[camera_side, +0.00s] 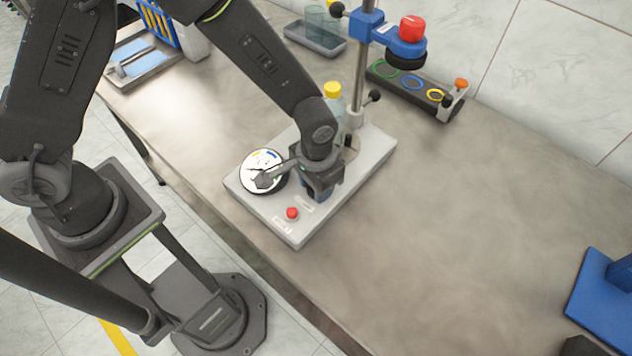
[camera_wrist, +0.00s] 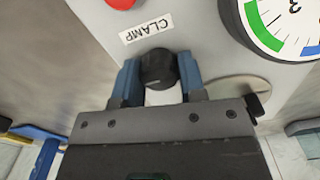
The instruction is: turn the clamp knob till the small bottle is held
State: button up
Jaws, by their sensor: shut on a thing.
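The black clamp knob (camera_wrist: 157,68) sits beside the CLAMP label in the wrist view. The two blue fingers of my gripper (camera_wrist: 158,80) are shut on it, one on each side. In the side view my gripper (camera_side: 320,190) is low over the grey base plate (camera_side: 372,150), and the knob is hidden there. The small bottle (camera_side: 336,112), clear with a yellow cap, stands upright on the plate behind my wrist, its lower part partly hidden. Whether clamp jaws touch the bottle cannot be seen.
A round dial (camera_side: 250,178), also in the wrist view (camera_wrist: 282,22), and a red button (camera_side: 292,213) are close to my gripper. A post (camera_side: 362,65) carries a blue head with a red top (camera_side: 411,28). A ring tray (camera_side: 397,85) lies behind.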

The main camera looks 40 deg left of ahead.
jog(key=shift+m, duration=1.5)
jog(key=o, duration=0.9)
notch_tip(320, 180, up, 14)
jog(key=shift+f, duration=0.1)
